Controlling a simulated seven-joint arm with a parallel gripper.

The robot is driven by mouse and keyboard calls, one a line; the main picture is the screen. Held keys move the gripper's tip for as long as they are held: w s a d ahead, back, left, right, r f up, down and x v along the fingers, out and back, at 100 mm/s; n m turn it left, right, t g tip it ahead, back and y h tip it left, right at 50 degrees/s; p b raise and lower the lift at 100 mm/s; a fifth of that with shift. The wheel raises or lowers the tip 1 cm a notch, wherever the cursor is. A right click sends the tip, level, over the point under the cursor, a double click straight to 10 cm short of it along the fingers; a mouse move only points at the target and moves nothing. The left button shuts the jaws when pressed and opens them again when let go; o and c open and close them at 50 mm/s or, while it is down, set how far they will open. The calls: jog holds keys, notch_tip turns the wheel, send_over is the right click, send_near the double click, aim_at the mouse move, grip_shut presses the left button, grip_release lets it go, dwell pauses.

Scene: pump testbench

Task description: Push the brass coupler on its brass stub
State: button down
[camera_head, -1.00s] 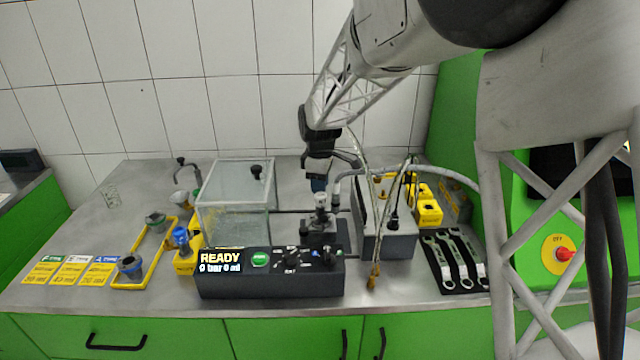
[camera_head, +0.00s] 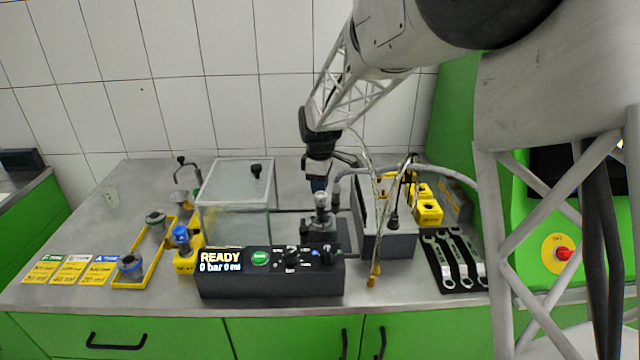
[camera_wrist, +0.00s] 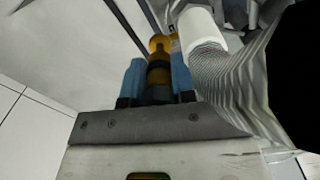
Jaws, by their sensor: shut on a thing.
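My gripper (camera_head: 319,184) hangs over the middle of the bench, just above and behind a dark fixture with a metal top (camera_head: 321,215). In the wrist view its two blue fingers (camera_wrist: 157,82) are shut on a brass-coloured piece with a dark band, apparently the brass coupler (camera_wrist: 158,68). More brass shows just beyond it, but I cannot tell whether this is the stub or part of the coupler. The coupler is too small and hidden to make out in the head view. I cannot tell whether it touches the stub.
A clear tank (camera_head: 235,205) stands left of the fixture, and a control box (camera_head: 270,275) reading READY, 0 bar stands in front. A grey box (camera_head: 388,243) with hoses stands right. A brass-tipped hose (camera_head: 374,272) hangs before it. Wrenches (camera_head: 456,258) lie far right.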

jog(key=shift+f, duration=0.15)
jog(key=shift+s+f, duration=0.15)
jog(key=shift+f, duration=0.55)
jog(key=shift+s+f, duration=0.1)
jog(key=shift+f, duration=0.9)
dwell(0.5)
jog(key=c, duration=1.1)
grip_release()
jog(key=shift+r, duration=0.1)
jog(key=shift+o, duration=0.3)
jog(key=shift+r, duration=1.65)
jog(key=shift+o, duration=0.8)
jog(key=shift+r, duration=0.5)
jog(key=shift+w+r, duration=0.2)
jog(key=shift+r, duration=1.65)
